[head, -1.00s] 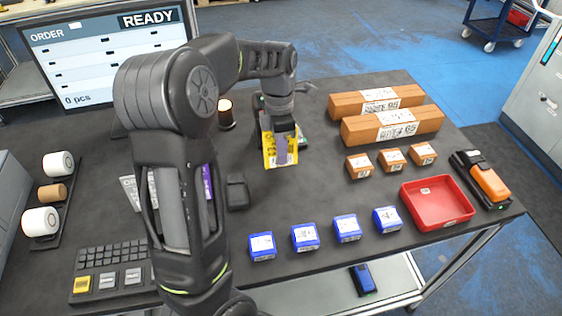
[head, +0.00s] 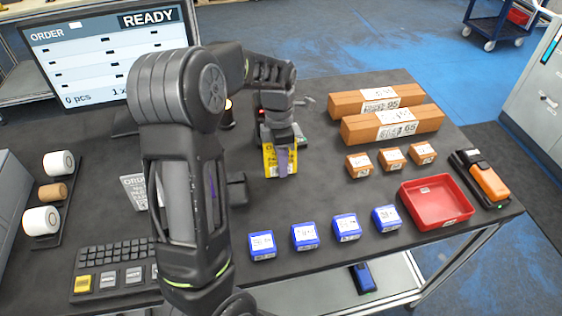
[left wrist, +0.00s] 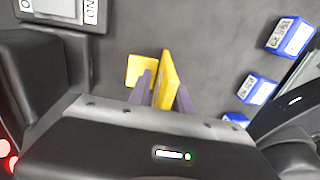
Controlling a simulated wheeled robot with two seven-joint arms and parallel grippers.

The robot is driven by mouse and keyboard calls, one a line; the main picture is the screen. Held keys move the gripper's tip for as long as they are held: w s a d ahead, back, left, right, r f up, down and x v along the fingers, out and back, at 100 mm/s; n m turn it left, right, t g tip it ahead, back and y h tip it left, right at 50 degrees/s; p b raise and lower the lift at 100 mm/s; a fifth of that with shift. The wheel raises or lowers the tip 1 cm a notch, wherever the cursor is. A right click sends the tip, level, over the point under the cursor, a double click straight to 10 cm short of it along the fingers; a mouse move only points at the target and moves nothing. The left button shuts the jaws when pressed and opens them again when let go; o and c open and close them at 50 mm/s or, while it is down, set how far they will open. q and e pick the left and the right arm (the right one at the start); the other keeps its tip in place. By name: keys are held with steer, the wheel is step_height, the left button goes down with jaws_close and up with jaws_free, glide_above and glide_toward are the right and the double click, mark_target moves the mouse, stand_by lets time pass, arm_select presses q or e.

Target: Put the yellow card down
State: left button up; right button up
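The yellow card (head: 268,158) with dark print is at my left gripper (head: 281,168), left of the monitor-side brown boxes in the head view. In the left wrist view the yellow card (left wrist: 166,80) stands on edge between the two purple fingers of the left gripper (left wrist: 164,88), which are closed against it. A flat yellow patch (left wrist: 139,69) shows left of the fingers; I cannot tell if it belongs to the same card. The card is low over the dark table (head: 330,205); contact with the table is unclear. My right gripper is not in view.
Several blue boxes (head: 305,237) stand in a row at the front. A red tray (head: 436,204) and an orange-black device (head: 486,182) are at the right. Small brown boxes (head: 391,159) and long brown boxes (head: 392,125) lie behind. The middle of the table is clear.

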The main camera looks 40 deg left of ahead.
arm_select(q)
steer(key=shift+o, duration=0.2)
steer(key=shift+r, duration=0.15)
steer(key=r, duration=0.6)
steer(key=w+a+r+b, duration=0.1)
steer(key=r, duration=0.2)
steer(key=shift+r, duration=0.15)
step_height(320, 180, up, 3)
steer(key=shift+a+f+p, duration=0.15)
steer(key=shift+p, duration=0.9)
steer(key=shift+f, duration=0.1)
